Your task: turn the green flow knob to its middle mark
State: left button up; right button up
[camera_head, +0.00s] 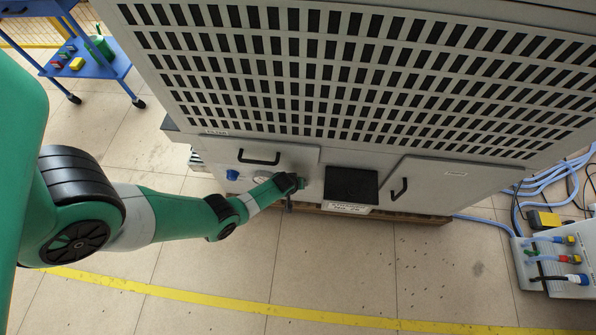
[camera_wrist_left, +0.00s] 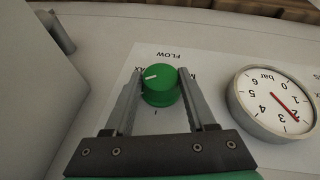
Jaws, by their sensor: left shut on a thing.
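The green flow knob (camera_wrist_left: 158,88) sits on a white label panel (camera_wrist_left: 120,100) in the left wrist view. The panel print is upside down and reads FLOW above the knob. The knob's white pointer line points left, toward lettering ending in "AX" that a finger partly covers. A small mark shows just below the knob. My left gripper (camera_wrist_left: 161,74) is shut on the knob, one finger on each side. In the head view my left gripper (camera_head: 291,184) is at the front of the grey cabinet, and the knob is hidden there. My right gripper is in neither view.
A round pressure gauge (camera_wrist_left: 284,103) is right of the knob in the wrist view, close to the right finger. The cabinet (camera_head: 440,190) has black door handles and a dark screen (camera_head: 350,185). Hoses and a connector box (camera_head: 555,268) lie at the right. The front floor is clear.

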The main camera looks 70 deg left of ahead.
pick_arm(q)
grip_shut()
jog(key=shift+t, duration=0.3)
jog(key=shift+s, duration=0.1)
jog(key=shift+a+f+n+t+h, duration=0.1)
jog(key=shift+n+t+h, duration=0.2)
jog(key=shift+t, duration=0.4)
jog(key=shift+s+f+t+h+b, duration=0.15)
jog(key=shift+t+h+b, duration=0.15)
jog(key=shift+t+b, duration=0.7)
jog(key=shift+n+t+b, duration=0.3)
jog(key=shift+n+t, duration=0.1)
jog(key=shift+t, duration=0.1)
jog(key=shift+s+t+h, duration=0.1)
jog(key=shift+t+h, duration=0.3)
jog(key=shift+t, duration=0.2)
